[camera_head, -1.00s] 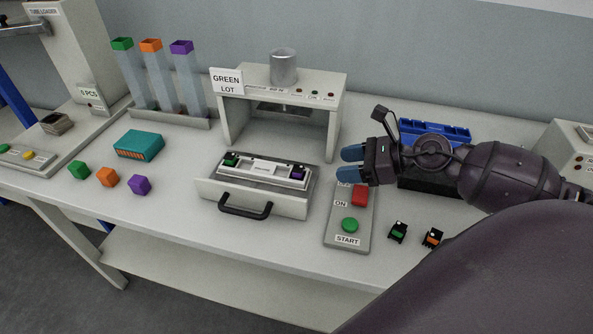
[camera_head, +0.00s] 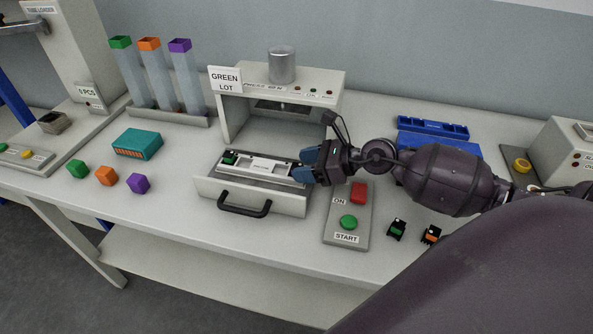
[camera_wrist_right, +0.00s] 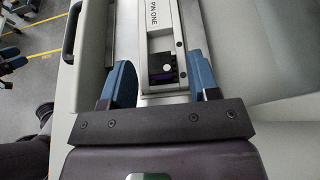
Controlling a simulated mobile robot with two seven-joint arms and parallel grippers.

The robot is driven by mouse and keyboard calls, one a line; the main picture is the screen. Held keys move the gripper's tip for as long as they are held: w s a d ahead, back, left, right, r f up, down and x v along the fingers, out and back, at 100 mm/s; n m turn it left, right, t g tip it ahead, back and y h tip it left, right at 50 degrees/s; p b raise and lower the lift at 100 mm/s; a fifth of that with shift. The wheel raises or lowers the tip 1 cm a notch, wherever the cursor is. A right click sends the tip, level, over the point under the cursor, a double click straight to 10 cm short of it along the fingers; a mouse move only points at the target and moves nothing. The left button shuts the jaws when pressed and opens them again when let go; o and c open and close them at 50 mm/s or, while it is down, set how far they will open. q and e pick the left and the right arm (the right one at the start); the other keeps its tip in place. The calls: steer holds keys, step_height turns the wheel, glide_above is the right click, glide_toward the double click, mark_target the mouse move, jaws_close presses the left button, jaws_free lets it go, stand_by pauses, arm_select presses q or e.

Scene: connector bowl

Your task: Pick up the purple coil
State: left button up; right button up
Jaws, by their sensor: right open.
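The purple coil (camera_wrist_right: 164,75), a small black and purple block with a white dot, sits at the near end of the white fixture bar (camera_wrist_right: 160,18) in the right wrist view. My right gripper (camera_wrist_right: 160,70) is open, with one blue finger on each side of the coil and gaps showing between. In the head view my right gripper (camera_head: 304,165) is over the right end of the white bar (camera_head: 262,167) in the open drawer (camera_head: 290,203) and hides the coil there. A green coil (camera_head: 230,158) sits at the bar's left end.
A press (camera_head: 330,95) stands behind the drawer. A button panel (camera_head: 340,225) is to its right, then loose green (camera_head: 396,228) and orange (camera_head: 431,234) coils. Blue trays (camera_head: 433,128) lie behind my right arm. Coloured cubes (camera_head: 107,176) and a teal box (camera_head: 137,143) are left.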

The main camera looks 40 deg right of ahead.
steer(key=shift+w+a+f, duration=0.15)
steer(key=shift+w+a, duration=0.05)
steer(key=c, duration=1)
